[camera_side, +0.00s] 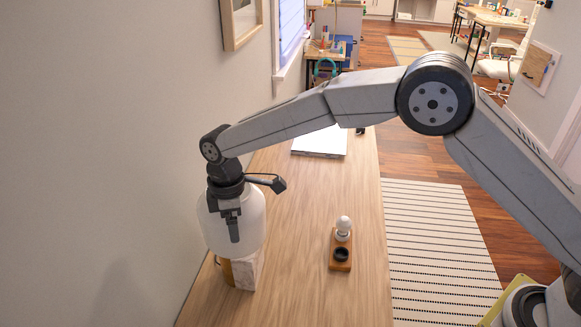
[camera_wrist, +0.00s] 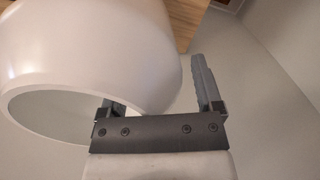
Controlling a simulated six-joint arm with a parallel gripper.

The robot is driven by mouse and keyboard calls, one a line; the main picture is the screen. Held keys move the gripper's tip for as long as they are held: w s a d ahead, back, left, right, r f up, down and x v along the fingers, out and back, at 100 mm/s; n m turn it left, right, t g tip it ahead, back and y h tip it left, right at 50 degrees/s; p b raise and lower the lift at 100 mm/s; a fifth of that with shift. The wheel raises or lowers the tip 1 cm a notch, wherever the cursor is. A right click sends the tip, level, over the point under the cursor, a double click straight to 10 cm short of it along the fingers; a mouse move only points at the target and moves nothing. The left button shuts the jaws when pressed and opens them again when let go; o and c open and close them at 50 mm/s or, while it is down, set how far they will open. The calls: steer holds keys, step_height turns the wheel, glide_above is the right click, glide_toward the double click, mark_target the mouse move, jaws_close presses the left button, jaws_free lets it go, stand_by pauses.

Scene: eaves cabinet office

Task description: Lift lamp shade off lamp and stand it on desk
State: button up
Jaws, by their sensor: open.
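My gripper (camera_side: 234,232) points down at the shade and is open. In the wrist view the shade (camera_wrist: 95,55) fills the upper left; it hides most of the left finger, while the right finger (camera_wrist: 203,80) is clear beside it.
The wood-and-white block (camera_side: 245,272) stands under the shade in the side view. A flat pale laptop-like object (camera_side: 320,143) lies farther back on the desk (camera_side: 300,290). The desk between shade and lamp is clear. The wall (camera_side: 110,180) is close on the left.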

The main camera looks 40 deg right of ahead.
jaws_close()
steer(key=shift+r, duration=0.15)
stand_by(0.4)
step_height(320, 180, up, 10)
steer(key=shift+f, duration=0.1)
stand_by(0.4)
steer(key=shift+r, duration=0.2)
stand_by(0.7)
